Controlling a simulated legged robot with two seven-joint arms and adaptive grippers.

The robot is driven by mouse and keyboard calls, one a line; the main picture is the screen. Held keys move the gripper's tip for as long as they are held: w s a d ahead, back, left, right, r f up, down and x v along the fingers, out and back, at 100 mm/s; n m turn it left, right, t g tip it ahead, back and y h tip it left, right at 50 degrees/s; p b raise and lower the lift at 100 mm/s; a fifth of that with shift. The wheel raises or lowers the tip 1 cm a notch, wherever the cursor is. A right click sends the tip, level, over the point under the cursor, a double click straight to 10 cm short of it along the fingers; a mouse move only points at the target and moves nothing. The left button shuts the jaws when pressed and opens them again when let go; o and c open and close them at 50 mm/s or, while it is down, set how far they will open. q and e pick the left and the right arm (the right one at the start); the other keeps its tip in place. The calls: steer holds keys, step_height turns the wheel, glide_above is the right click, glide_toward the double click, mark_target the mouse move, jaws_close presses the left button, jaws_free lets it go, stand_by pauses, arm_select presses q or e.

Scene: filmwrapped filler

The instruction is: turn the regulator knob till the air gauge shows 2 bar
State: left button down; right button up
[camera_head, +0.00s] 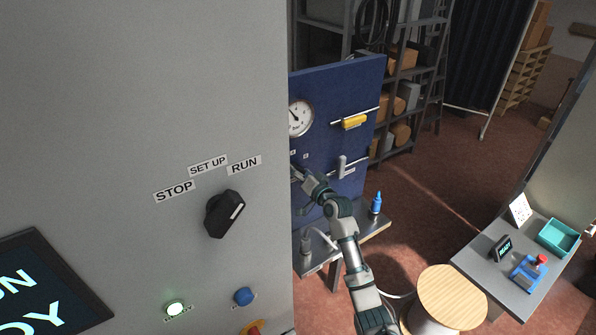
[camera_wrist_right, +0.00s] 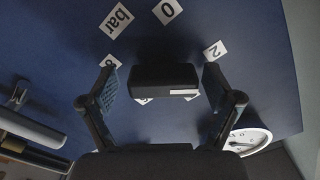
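The air gauge (camera_head: 299,118) is a white round dial on the blue panel (camera_head: 340,95), partly cut off by the grey cabinet's edge; its dark needle leans to the upper left, and I cannot read its figures. It also shows in the right wrist view (camera_wrist_right: 247,140). The black regulator knob (camera_wrist_right: 165,77) has a white mark and labels around it, including "0", "2" and "bar". My right gripper (camera_wrist_right: 164,84) is open, one finger on each side of the knob, with slim gaps visible. In the head view my right gripper (camera_head: 303,174) is partly hidden by the cabinet. My left gripper is out of view.
The grey cabinet (camera_head: 150,80) fills the left, with a black selector knob (camera_head: 225,213) under STOP, SET UP and RUN labels. The panel carries a yellow cylinder (camera_head: 354,122). A blue bottle (camera_head: 376,203) stands on the bench below. A round wooden stool (camera_head: 445,296) stands beside my arm.

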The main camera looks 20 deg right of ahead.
steer(key=shift+a, duration=0.15)
steer(key=c, duration=1)
steer(key=shift+o, duration=0.2)
steer(key=n+b, duration=0.1)
steer(key=n, duration=0.1)
steer(key=shift+f+n, duration=0.1)
steer(key=shift+n, duration=0.2)
steer(key=n, duration=0.2)
steer(key=shift+n, duration=0.4)
steer(key=o, duration=1.1)
steer(key=shift+o, duration=0.2)
steer(key=shift+s+d, duration=0.2)
steer(key=shift+s, duration=0.05)
steer(key=s+d, duration=0.1)
steer(key=s, duration=1)
steer(key=shift+s+d, duration=0.15)
steer(key=shift+d, duration=0.2)
